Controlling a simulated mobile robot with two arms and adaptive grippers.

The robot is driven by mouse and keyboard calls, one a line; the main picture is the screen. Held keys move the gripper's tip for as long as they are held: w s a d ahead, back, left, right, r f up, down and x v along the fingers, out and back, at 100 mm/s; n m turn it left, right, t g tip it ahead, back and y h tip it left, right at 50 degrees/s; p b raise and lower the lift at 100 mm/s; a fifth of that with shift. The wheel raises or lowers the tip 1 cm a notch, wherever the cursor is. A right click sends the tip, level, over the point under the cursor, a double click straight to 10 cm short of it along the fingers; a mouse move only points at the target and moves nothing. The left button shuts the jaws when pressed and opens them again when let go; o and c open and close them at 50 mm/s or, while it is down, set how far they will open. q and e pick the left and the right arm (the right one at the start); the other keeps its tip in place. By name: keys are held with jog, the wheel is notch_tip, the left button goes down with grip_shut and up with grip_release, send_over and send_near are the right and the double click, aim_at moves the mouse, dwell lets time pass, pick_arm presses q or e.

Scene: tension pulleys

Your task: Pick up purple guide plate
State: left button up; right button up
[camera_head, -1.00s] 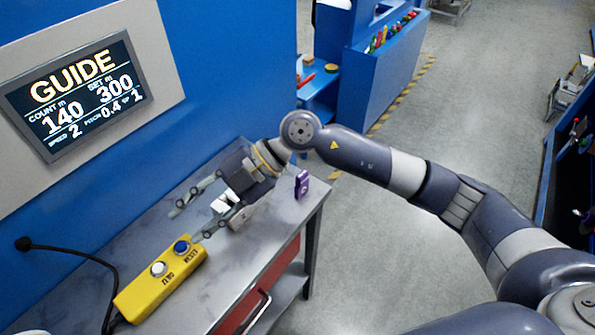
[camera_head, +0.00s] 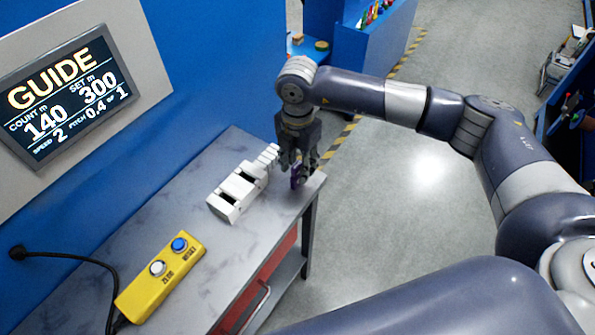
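The purple guide plate (camera_head: 295,175) stands near the right end of the grey workbench (camera_head: 190,206), mostly hidden by my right gripper. My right gripper (camera_head: 299,177) points down at it, with its fingers at the plate's sides. I cannot tell whether the fingers touch the plate or are closed on it. My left gripper is not in view.
A white block-like fixture (camera_head: 236,191) lies on the bench left of my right gripper. A yellow button box (camera_head: 160,277) with a blue and a white button sits nearer the front. A GUIDE display (camera_head: 66,95) hangs on the wall panel behind.

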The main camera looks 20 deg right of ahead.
aim_at(297, 173)
notch_tip(297, 173, down, 4)
jog(key=shift+r+p, duration=0.2)
jog(key=shift+p, duration=0.7)
jog(key=shift+f, duration=0.55)
grip_shut()
jog(key=shift+r, duration=0.1)
jog(key=shift+r+b, duration=0.4)
jog(key=shift+r, duration=0.05)
notch_tip(297, 173, up, 2)
jog(key=shift+r+b, duration=0.2)
jog(key=shift+b, duration=0.6)
jog(key=s+d+r+b, duration=0.1)
jog(key=s+d+b, duration=0.3)
jog(key=s+d, duration=0.6)
jog(key=shift+s+d+r+b, duration=0.15)
jog(key=shift+s+r+b, duration=0.15)
jog(key=shift+s, duration=0.85)
